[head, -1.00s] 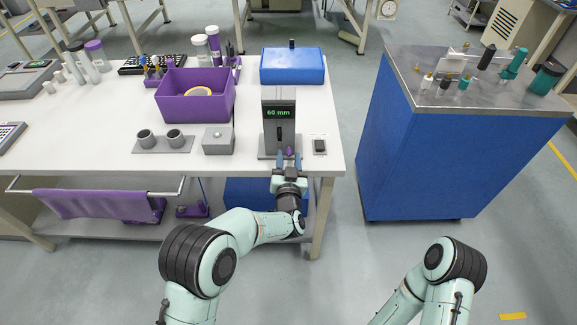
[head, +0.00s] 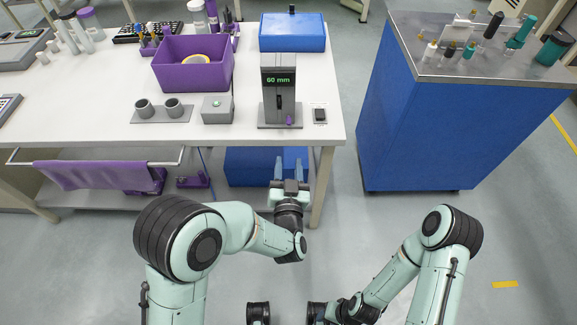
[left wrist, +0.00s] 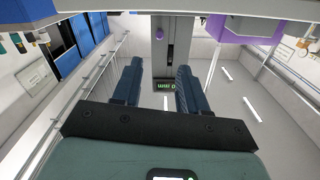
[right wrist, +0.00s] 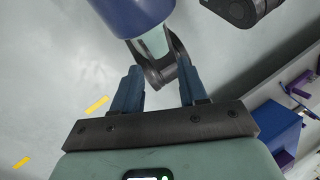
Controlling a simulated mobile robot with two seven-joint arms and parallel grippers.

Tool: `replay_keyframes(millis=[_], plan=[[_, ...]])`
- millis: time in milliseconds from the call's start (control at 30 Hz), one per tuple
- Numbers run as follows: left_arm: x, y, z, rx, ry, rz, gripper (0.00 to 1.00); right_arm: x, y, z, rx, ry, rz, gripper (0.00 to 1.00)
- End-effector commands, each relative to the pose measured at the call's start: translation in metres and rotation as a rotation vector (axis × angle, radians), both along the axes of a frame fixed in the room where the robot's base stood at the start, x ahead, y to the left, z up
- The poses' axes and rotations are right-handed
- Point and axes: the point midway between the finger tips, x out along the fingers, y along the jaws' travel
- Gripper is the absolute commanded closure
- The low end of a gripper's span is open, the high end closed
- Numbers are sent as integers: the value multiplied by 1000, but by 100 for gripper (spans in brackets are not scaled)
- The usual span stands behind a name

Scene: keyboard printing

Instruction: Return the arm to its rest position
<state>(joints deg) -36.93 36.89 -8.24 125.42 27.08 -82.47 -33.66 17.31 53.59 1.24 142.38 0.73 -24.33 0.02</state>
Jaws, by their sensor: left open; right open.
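My left gripper (head: 290,162) is open and empty, in front of the table's front edge. In the left wrist view its two fingers (left wrist: 158,68) stand apart with nothing between them. The grey device with the "60 mm" display (head: 279,90) stands on the table beyond it, apart from the fingers; it also shows in the left wrist view (left wrist: 172,40). A small purple piece (head: 289,121) sits at the device's base. My right gripper (right wrist: 160,68) is open in the right wrist view, with parts of my own body beyond its fingers. Its fingers are not clear in the head view.
The white table (head: 75,110) holds a purple bin (head: 190,75), a blue box (head: 292,38), a grey button box (head: 216,112) and two grey cups. A blue cabinet (head: 440,130) stands right. A blue crate (head: 250,167) sits under the table. Floor between table and cabinet is clear.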

Motion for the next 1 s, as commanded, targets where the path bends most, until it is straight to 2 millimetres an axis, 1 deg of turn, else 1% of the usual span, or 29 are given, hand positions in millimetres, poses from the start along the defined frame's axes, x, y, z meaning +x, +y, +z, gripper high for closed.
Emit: replay_keyframes(millis=[367, 467, 567, 667, 700, 767, 800, 833, 867, 900, 967, 1000], plan=[[0, 0, 0, 0, 0, 0, 57, 0, 0, 0, 0, 0, 0, 57], [1, 3, -6, 0, 22, -2, 57, 0, 0, 2, 0, 0, 0, 57], [0, 16, -32, -7, 119, -12, 57, 0, 0, 11, 1, 2, 1, 57], [-11, 40, -82, -39, 314, -24, 57, 0, 0, 27, 2, 6, 3, 57], [-21, 52, -107, -61, 414, -26, 57, 0, 0, 34, 2, 8, 4, 57], [-42, 71, -143, -106, 575, -22, 57, 0, 0, 45, 3, 12, 5, 57], [-60, 82, -165, -143, 682, -14, 57, 0, 0, 52, 3, 15, 6, 57], [-76, 90, -180, -172, 762, -6, 57, 0, 0, 57, 4, 18, 7, 57], [-92, 98, -194, -203, 843, 3, 57, 0, 0, 62, 5, 19, 7, 57], [-116, 107, -209, -249, 951, 19, 57, 1, 0, 69, 5, 23, 8, 57], [-155, 117, -228, -321, 1108, 47, 57, 2, 1, 79, 7, 27, 11, 57], [-181, 122, -236, -371, 1207, 66, 57, 3, 1, 85, 8, 29, 11, 57]])
